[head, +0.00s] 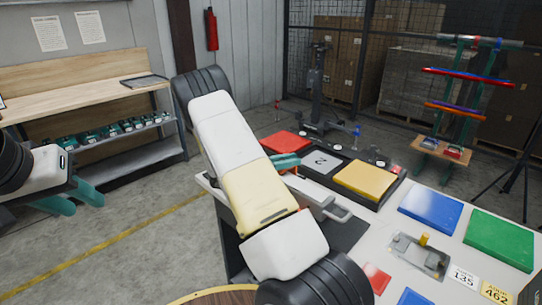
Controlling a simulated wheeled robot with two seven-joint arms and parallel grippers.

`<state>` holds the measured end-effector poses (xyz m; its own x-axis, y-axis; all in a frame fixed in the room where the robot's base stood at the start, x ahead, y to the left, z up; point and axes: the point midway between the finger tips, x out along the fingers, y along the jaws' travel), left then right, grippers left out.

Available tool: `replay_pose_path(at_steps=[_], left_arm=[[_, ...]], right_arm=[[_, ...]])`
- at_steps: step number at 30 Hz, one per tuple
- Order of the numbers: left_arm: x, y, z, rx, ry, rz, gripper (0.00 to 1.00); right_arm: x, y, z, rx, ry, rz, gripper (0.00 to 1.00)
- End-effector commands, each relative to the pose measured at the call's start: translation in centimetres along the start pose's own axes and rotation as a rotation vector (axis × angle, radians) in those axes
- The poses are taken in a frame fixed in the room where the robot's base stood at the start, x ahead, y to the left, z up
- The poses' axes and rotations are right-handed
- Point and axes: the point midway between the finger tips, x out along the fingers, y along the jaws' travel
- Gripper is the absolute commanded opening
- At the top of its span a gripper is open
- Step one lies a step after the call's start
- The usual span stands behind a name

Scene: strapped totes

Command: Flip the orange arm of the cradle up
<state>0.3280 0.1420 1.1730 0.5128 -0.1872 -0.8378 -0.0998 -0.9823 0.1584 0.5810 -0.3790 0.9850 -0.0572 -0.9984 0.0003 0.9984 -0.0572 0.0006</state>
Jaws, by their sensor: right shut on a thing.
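My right gripper (286,161) shows only as teal fingertips at the edge of the white table, mostly hidden behind my own white and yellow arm link. It is shut, and a small strip of the orange arm (291,172) shows right at its fingers. The rest of the orange arm and most of the cradle are hidden, so its angle cannot be told. My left gripper (73,198) is at the far left, open and empty, with its teal fingers apart in the air, well away from the table.
A dark tray holds a red pad (286,142), a grey pad marked 2 (318,161) and a yellow pad (368,180). Blue (430,207) and green (499,239) pads and a metal plate (408,252) with a yellow knob lie to the right. A wooden workbench (80,92) stands back left.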

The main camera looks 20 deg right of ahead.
Motion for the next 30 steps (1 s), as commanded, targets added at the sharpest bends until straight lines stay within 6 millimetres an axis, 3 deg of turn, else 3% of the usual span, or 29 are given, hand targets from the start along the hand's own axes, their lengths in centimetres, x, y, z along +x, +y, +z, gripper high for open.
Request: replay_pose_path(at_steps=[16,30], left_arm=[[0.0,0.0,0.0,0.0,0.0,0.0,0.36],[0.0,0.0,0.0,0.0,0.0,0.0,0.36]], right_arm=[[0.5,0.3,0.3,-0.026,0.064,0.001,0.0],[4.0,2.0,1.0,-0.187,0.41,0.001,0.0]])
